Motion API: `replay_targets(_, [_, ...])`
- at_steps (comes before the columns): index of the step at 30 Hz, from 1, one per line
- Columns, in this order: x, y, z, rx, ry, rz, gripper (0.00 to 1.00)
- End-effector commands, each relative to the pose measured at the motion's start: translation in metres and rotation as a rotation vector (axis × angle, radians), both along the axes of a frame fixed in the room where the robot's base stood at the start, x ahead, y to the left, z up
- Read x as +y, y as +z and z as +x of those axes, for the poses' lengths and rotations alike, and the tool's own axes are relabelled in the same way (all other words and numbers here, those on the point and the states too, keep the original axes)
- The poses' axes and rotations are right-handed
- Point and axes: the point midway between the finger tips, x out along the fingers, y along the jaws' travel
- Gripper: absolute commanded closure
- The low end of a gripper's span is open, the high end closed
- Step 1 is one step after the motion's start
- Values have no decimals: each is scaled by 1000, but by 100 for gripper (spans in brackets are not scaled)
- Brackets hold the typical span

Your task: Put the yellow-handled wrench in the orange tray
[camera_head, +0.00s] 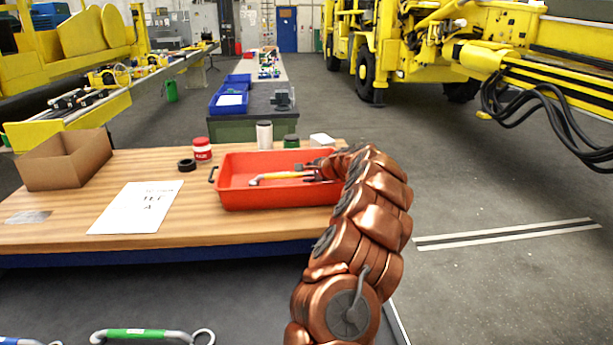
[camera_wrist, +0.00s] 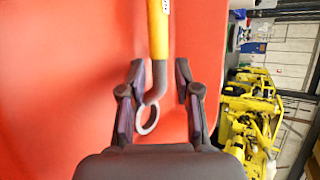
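The orange tray (camera_head: 280,198) stands at the right part of the wooden table. The yellow-handled wrench (camera_head: 282,176) is inside it, with its handle pointing left. In the wrist view the yellow handle (camera_wrist: 158,28) runs up from a dark bent neck and a grey ring end, against the tray's orange surface (camera_wrist: 60,80). My gripper (camera_head: 318,172) is at the tray's right part. In the wrist view its fingers (camera_wrist: 159,75) are spread on either side of the wrench's neck, with gaps on both sides. My arm hides the tray's right end.
A white cylinder (camera_head: 264,135) stands behind the tray. A green-handled wrench (camera_head: 138,333) is low in front.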

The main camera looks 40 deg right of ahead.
Motion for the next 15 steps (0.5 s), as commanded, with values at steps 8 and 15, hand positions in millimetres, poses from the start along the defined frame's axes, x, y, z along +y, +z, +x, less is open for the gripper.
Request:
replay_targets(8, [5, 16, -26, -2, 2, -1, 68])
replay_targets(15, [9, 31, -50, -3, 1, -4, 68])
